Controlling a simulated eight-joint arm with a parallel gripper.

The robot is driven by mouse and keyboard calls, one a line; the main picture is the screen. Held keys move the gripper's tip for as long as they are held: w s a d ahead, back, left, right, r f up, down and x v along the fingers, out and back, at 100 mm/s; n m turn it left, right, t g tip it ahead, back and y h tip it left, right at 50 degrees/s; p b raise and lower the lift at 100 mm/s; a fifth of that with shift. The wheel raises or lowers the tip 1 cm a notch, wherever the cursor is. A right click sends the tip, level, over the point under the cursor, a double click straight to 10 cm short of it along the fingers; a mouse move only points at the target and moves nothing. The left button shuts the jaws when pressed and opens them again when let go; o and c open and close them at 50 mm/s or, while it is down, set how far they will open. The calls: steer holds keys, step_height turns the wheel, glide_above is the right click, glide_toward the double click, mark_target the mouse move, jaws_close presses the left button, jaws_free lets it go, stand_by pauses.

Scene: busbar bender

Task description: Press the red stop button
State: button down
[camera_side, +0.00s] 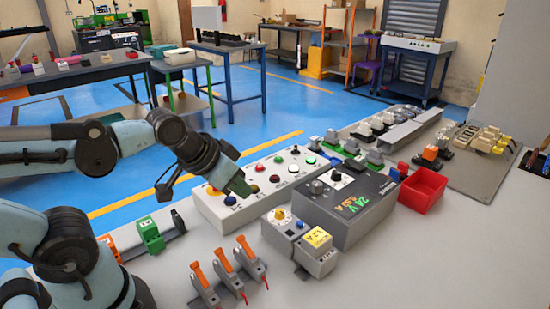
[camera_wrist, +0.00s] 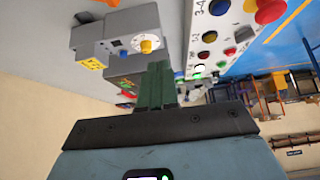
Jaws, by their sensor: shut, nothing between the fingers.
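A white control box (camera_side: 215,210) with rows of coloured buttons stands on the grey bench. The large red stop button (camera_wrist: 270,10), on a yellow base, shows at the top edge of the wrist view. My gripper (camera_side: 243,186) has dark green fingers and is shut and empty, above that end of the box. In the wrist view the gripper's fingers (camera_wrist: 157,82) lie together, left of the box and well apart from the stop button in the picture.
A grey power supply (camera_side: 345,220) and a small unit with a yellow knob (camera_side: 280,215) stand close to the box. A red bin (camera_side: 422,189) is to the right. Orange-handled clamps (camera_side: 225,270) stand in front. Smaller buttons surround the stop button.

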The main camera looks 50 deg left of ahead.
steer(key=w+a+r+n+t, duration=0.1)
steer(key=w+a+r+n, duration=0.2)
steer(key=w+a+n, duration=0.5)
steer(key=n+y, duration=0.2)
steer(key=n, duration=0.1)
glide_above(257, 168)
steer(key=shift+a+t, duration=0.1)
steer(key=shift+t, duration=0.3)
steer(key=shift+f, duration=4.4)
steer(key=shift+f, duration=0.15)
steer(key=shift+f, duration=0.25)
